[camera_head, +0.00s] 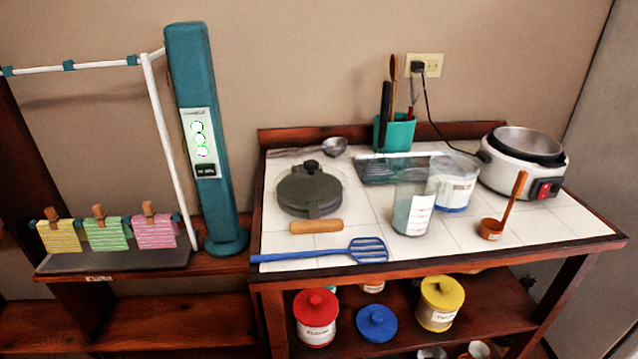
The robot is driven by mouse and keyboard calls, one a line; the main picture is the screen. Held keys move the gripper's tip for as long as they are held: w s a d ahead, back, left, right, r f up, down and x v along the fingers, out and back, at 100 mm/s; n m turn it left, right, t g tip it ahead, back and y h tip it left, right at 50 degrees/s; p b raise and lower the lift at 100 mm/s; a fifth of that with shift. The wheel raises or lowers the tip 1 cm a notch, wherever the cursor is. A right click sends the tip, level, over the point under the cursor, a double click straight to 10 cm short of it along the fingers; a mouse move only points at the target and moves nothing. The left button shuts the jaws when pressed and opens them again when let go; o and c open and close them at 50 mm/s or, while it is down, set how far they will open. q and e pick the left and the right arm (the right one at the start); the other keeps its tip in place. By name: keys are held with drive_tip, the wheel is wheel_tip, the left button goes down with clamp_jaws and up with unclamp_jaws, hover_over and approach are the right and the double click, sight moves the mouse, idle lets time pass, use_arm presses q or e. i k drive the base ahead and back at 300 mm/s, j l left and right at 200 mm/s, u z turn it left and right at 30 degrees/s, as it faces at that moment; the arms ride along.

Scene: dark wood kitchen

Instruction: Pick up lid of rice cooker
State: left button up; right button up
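The white rice cooker (504,174) stands at the right end of the tiled tabletop. Its round metal pot (527,142) is uncovered, and a red switch shows on its front. What looks like a clear glass lid with a black knob (311,166) lies at the left of the tabletop. It seems to rest over a round dark grey pan (312,196) with a wooden handle (316,226); its clear rim is hard to make out. Neither of my grippers is in view.
Between lid and cooker stand a clear measuring cup (412,205), a white-and-blue container (452,184) and a teal utensil holder (396,135). A teal tower (203,130) stands left.

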sight(310, 181)
drive_tip(key=i+j+z, duration=0.1)
drive_tip(key=j, duration=0.3)
drive_tip(key=i+j, duration=0.2)
drive_tip(key=j, duration=0.2)
drive_tip(key=i+j+z, duration=0.15)
drive_tip(key=j, duration=0.3)
drive_tip(key=j+z, duration=0.1)
drive_tip(key=j, duration=0.3)
drive_tip(key=i, duration=0.05)
